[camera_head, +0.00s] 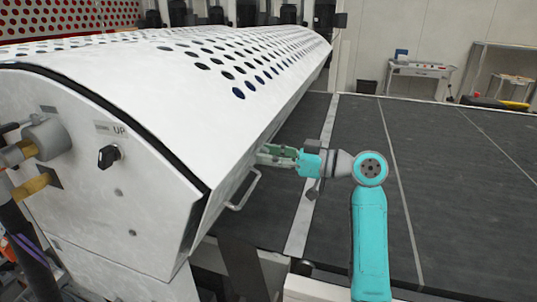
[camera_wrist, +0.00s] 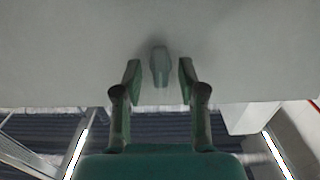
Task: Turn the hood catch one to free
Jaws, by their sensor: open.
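The white perforated hood (camera_head: 150,85) fills the left of the head view. In the wrist view, the hood's pale underside or front face (camera_wrist: 70,50) fills the upper part. A small grey-green catch (camera_wrist: 159,62) sticks out from that face. My gripper (camera_wrist: 159,80) is open, with one finger on each side of the catch and a visible gap on both sides. Whether the fingertips reach the face cannot be told. In the head view, my gripper (camera_head: 268,154) is at the hood's right edge, and the catch is hidden there.
A metal bar handle (camera_head: 246,190) hangs on the hood just below my gripper. A black "UP" knob (camera_head: 108,157) sits on the white end panel. A dark flat bed (camera_head: 430,180) lies to the right. A small table (camera_head: 418,70) stands far back.

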